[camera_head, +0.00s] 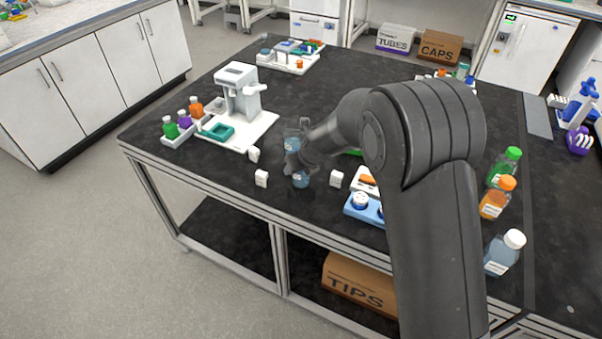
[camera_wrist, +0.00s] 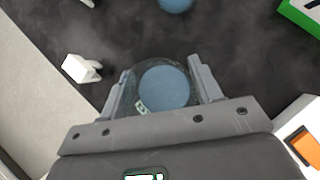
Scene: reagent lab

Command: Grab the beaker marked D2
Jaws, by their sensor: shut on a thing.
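A clear beaker (camera_wrist: 163,88) with blue liquid sits between the two fingers of my gripper (camera_wrist: 158,90) in the wrist view. The fingers are closed against its sides. A small label shows on its near left side, too small and tilted to read. In the head view the held beaker (camera_head: 301,180) is just below my gripper (camera_head: 298,165), at the near part of the black bench; I cannot tell whether it touches the bench. A second beaker (camera_head: 292,138) stands behind it, and its blue content (camera_wrist: 176,4) shows at the wrist view's top edge.
Small white markers (camera_head: 261,178) stand around the beakers, one (camera_head: 336,178) to the right. A blue scale-like device (camera_head: 363,207) lies to the right. A white machine (camera_head: 240,95) stands to the left. Capped bottles (camera_head: 497,197) line the right side.

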